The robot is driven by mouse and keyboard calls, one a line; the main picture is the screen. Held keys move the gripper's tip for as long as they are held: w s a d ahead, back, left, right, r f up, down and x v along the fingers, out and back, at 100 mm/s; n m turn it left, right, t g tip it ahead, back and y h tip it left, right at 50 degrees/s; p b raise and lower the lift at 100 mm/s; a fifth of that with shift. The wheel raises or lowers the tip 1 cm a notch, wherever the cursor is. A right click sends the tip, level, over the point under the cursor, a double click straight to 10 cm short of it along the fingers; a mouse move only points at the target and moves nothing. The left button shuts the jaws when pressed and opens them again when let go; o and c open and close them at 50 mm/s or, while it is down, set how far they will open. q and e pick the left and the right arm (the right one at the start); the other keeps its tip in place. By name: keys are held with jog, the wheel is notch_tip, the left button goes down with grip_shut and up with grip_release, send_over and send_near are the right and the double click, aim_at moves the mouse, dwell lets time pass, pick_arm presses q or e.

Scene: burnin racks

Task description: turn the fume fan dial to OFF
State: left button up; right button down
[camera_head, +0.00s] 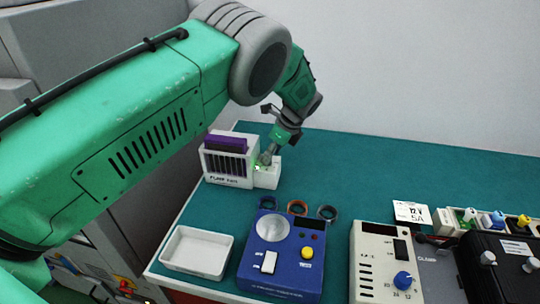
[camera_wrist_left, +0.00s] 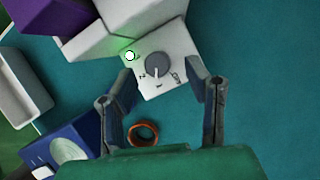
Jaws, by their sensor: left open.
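The fume fan dial (camera_wrist_left: 157,67) is a round grey knob on a small white box (camera_wrist_left: 178,41), with small printed marks around it. Its pale pointer line seems to point down in the left wrist view; the marks are too small to read surely. A lit green lamp (camera_wrist_left: 129,56) glows at the box's corner. My left gripper (camera_wrist_left: 164,78) is open, its fingers on either side of the box's dial face; contact cannot be told. In the head view my left gripper (camera_head: 267,156) is at the white box (camera_head: 267,178) and hides the dial. My right gripper is not in view.
A white rack (camera_head: 226,181) with purple slabs adjoins the box. A white tray (camera_head: 197,251), a blue device (camera_head: 254,261), several rings and a cream device with a blue knob (camera_head: 403,280) stand nearer. The teal table is clear behind.

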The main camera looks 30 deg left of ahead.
pick_arm(q)
jog(key=shift+x, duration=0.95)
jog(key=shift+a+f, duration=0.1)
jog(key=shift+a, duration=0.35)
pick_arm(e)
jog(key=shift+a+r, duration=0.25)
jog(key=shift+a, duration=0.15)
pick_arm(q)
jog(key=shift+d, duration=0.2)
grip_shut()
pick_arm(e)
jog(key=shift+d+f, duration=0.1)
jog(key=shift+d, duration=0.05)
